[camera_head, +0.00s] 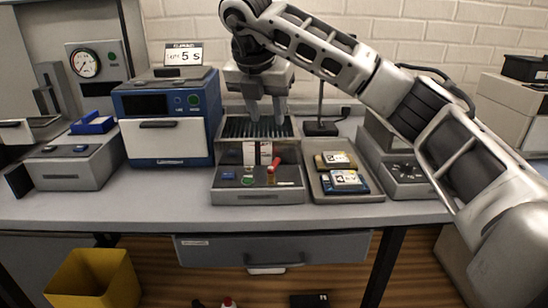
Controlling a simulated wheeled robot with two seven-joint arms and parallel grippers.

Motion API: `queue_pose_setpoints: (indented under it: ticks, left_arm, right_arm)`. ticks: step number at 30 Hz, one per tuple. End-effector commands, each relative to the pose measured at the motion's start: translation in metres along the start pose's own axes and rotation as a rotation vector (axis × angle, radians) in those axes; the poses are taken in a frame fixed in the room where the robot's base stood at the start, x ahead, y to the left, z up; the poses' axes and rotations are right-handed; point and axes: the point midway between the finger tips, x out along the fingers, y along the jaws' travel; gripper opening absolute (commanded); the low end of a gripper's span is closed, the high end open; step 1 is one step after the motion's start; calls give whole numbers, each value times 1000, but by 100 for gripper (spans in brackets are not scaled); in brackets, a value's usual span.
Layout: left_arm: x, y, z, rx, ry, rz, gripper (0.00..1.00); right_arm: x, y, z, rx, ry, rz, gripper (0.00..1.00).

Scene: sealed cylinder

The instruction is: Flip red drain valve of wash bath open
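The wash bath appears to be the grey unit (258,197) in the middle of the bench, with a dark slatted top behind its front panel. A small red lever (276,163), which looks like the drain valve, stands tilted on the front panel. My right gripper (265,114) points down over the slatted part, behind and above the red lever. Its two fingers are apart with nothing visible between them. It does not appear to touch the lever. My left gripper is not in view.
A blue and white machine (167,127) stands left of the bath. A tray (348,199) with two labelled boxes lies to the right. A black stand (321,128) rises behind the tray. A yellow bin (95,278) is on the floor. The bench front edge is clear.

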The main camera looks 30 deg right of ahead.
Motion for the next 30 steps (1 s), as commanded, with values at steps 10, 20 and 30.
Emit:
queue_pose_setpoints:
  ticks: [10, 20, 30]
  left_arm:
    - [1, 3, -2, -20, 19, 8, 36]
    - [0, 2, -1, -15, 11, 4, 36]
    - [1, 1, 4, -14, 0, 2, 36]
  right_arm:
    - [77, 0, -1, -1, 4, -2, 35]
    - [127, 1, -1, -3, 3, 1, 35]
    - [135, 1, -1, -3, 2, 3, 35]
